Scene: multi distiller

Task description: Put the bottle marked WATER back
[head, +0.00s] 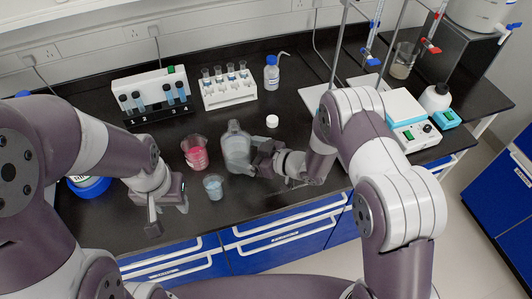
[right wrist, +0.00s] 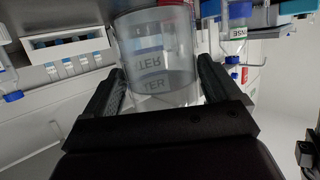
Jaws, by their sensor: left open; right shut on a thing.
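The clear bottle marked WATER (head: 236,147) is roughly upright at the middle of the bench, with no cap on its neck. Its label, partly readable as "TER", shows in the right wrist view (right wrist: 158,60). My right gripper (head: 258,158) is shut on the bottle from the right, one finger on each side. I cannot tell whether the bottle's base touches the bench. A loose white cap (head: 272,121) lies on the bench behind it to the right. My left gripper (head: 168,207) is open and empty near the front edge of the bench.
A beaker of red liquid (head: 195,152) stands left of the bottle, and a beaker of pale blue liquid (head: 213,187) stands in front. A white rack (head: 228,91), a numbered rack (head: 153,95) and a wash bottle (head: 271,73) are behind. A blue-based container (head: 89,186) is far left.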

